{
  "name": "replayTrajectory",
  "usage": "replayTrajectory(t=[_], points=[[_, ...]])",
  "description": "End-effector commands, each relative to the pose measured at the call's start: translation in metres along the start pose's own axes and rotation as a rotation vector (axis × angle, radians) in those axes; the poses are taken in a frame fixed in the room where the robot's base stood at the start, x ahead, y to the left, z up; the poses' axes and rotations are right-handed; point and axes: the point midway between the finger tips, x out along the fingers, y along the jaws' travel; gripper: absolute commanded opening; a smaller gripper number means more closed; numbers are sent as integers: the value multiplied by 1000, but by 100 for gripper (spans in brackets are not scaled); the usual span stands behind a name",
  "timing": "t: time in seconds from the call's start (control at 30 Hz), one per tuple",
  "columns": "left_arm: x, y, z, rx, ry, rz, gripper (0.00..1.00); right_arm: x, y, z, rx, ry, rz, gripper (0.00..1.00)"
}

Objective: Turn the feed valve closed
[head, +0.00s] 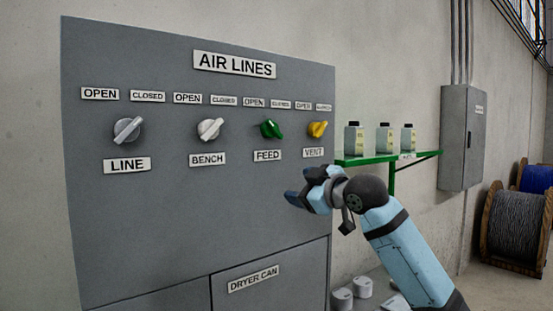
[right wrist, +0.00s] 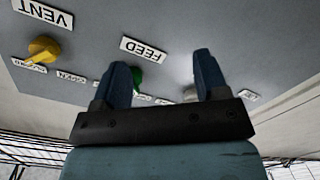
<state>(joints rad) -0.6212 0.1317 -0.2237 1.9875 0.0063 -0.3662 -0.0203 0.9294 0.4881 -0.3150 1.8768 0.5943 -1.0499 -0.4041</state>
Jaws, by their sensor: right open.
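The green feed valve knob (head: 271,129) is on the grey panel above the FEED label (head: 267,155). Its handle slants from upper left to lower right, with its upper end toward the OPEN label (head: 254,103) rather than the CLOSED label (head: 281,105). My right gripper (head: 301,187) is open and empty, below and right of the knob, apart from it. In the right wrist view the panel appears upside down; the green knob (right wrist: 137,78) is partly hidden behind the left finger, beyond the open fingers (right wrist: 163,75). My left gripper is not in view.
A yellow VENT knob (head: 317,129) sits close to the right of the feed knob, a white BENCH knob (head: 209,129) and a LINE knob (head: 127,130) to the left. A green shelf (head: 372,159) with bottles juts out right of the panel.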

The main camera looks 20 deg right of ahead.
Motion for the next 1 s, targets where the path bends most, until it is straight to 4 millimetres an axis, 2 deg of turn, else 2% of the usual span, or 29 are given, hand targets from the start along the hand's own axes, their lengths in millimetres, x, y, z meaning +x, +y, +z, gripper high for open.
replayTrajectory(t=[0.03,0.1,0.2,0.3,0.4,0.57,0.8,1.0], points=[[0,0,1,-1,-1,1,43,-9,22,-24,-32,16,17,67],[0,1,2,-1,-2,1,43,-21,43,-49,-65,28,30,67],[0,1,2,-1,-2,1,43,-34,63,-73,-99,39,42,67],[0,1,2,-1,-2,1,43,-40,73,-85,-115,44,46,67],[-1,0,0,-1,-2,0,43,-38,77,-90,-119,45,47,67],[-6,-1,-8,1,0,-3,43,-15,78,-93,-118,45,46,67],[-16,-5,-23,5,4,-11,43,37,81,-96,-116,46,46,67],[-22,-7,-32,5,4,-16,43,73,82,-97,-118,45,47,67]])
